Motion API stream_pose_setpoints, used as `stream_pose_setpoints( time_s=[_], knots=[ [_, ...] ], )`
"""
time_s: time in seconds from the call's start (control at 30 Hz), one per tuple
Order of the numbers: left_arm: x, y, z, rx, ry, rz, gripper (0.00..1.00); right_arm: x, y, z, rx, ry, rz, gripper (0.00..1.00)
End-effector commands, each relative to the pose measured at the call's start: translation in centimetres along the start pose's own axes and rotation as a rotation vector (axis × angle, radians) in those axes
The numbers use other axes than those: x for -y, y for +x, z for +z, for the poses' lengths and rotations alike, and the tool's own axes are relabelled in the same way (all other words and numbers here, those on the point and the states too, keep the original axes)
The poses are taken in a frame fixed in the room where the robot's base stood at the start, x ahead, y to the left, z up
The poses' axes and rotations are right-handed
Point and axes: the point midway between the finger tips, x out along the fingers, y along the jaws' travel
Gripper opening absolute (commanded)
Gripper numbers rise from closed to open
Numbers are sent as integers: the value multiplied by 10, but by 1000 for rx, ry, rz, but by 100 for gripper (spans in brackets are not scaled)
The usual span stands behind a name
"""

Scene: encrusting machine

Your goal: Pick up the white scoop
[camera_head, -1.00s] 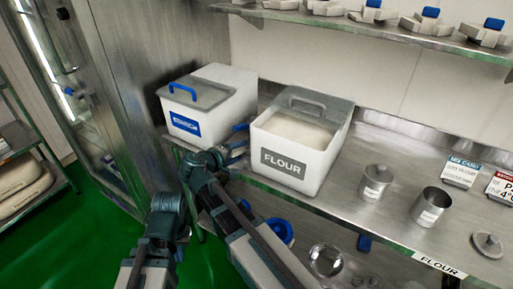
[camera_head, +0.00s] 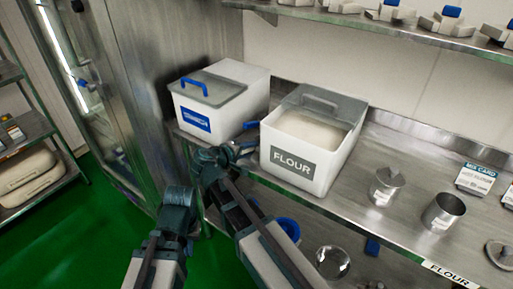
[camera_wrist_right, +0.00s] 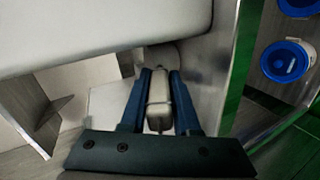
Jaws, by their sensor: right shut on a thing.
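My right gripper (camera_head: 250,137) is in the gap between the two white bins, with its blue fingers beside the flour bin. In the right wrist view, its fingers (camera_wrist_right: 159,76) are shut on the pale handle of the white scoop (camera_wrist_right: 159,92). The far end of the scoop is partly hidden between the fingers and under the bin's edge. In the head view I cannot make out the scoop. My left arm (camera_head: 178,208) is at the lower left, in front of the counter; its fingers cannot be made out.
The flour bin (camera_head: 293,166) and a second white bin with a blue label (camera_head: 194,119) stand close on both sides of the right gripper. Metal canisters (camera_head: 443,212) stand to the right on the steel counter. A shelf (camera_head: 340,16) hangs above. Blue-lidded tubs (camera_wrist_right: 287,61) are below.

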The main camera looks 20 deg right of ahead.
Motion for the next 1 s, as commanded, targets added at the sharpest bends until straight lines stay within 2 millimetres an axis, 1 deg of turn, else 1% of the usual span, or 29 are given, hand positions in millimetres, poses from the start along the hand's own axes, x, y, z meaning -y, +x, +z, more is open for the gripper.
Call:
stream_pose_setpoints(
  time_s=[0.27,0.53,0.67,0.77,0.87,1.0],
  knots=[
    [0,-4,0,0,0,0,0,-3,-2,-1,0,0,1,0],
    [2,-19,1,0,0,0,0,-17,-8,-3,0,0,1,0],
    [3,-33,2,0,0,0,0,-30,-14,-6,0,0,1,0],
    [5,-48,3,0,-1,0,0,-43,-20,-8,0,0,1,0],
    [6,-65,4,0,-1,0,0,-59,-27,-11,0,0,1,0],
    [9,-93,5,0,-1,0,0,-84,-38,-16,0,0,1,0]
  ],
)
